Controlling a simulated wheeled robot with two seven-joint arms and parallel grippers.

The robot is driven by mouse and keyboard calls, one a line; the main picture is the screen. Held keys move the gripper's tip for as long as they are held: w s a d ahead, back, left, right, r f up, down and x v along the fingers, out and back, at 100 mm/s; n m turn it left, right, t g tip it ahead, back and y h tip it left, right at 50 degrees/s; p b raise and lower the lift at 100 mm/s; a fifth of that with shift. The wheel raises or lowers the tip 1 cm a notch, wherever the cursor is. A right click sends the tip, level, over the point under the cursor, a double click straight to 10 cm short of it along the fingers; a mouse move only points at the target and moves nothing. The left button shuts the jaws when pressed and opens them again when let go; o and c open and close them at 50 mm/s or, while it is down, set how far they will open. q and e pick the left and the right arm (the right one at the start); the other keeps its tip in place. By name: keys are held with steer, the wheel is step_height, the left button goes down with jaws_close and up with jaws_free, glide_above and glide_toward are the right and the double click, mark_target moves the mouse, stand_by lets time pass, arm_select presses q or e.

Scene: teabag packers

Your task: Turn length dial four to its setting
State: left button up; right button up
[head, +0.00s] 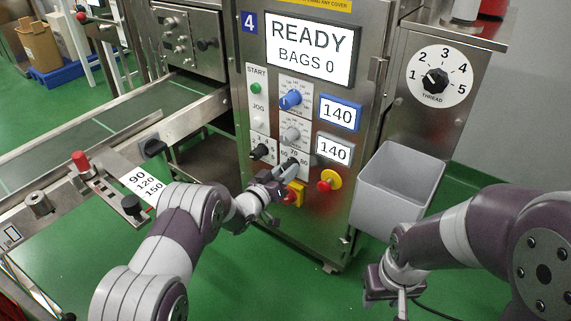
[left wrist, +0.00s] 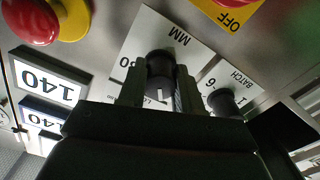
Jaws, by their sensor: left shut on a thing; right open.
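The length dial, a black knob (left wrist: 160,70) on a white plate marked MM, is on the front of machine four. In the head view its plate (head: 294,154) shows 60, 70 and 80, and my gripper partly covers the knob. My left gripper (head: 284,174) is at the plate from below left. In the left wrist view its fingers (left wrist: 159,90) are shut on the knob, one on each side. Where the knob's pointer stands is hard to tell. My right gripper (head: 383,284) is open and empty, low in front of the grey bin.
A batch knob (head: 259,151) sits just left of the dial. A red emergency stop (head: 325,184) and a red-yellow switch (head: 293,194) are close by. Two displays (head: 338,115) read 140; the screen (head: 311,48) reads READY, BAGS 0. A grey bin (head: 401,181) stands right.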

arm_select(q)
steer(key=n, duration=0.1)
steer(key=n+p, duration=0.2)
steer(key=n, duration=0.1)
steer(key=shift+s+d+f, duration=0.1)
steer(key=shift+s+f, duration=0.1)
steer(key=shift+f, duration=0.1)
steer(key=shift+n, duration=0.3)
steer(key=shift+f, duration=0.15)
steer(key=o, duration=1)
steer(key=shift+d, duration=0.1)
steer(key=shift+r+p, duration=0.2)
steer(key=shift+p, duration=0.1)
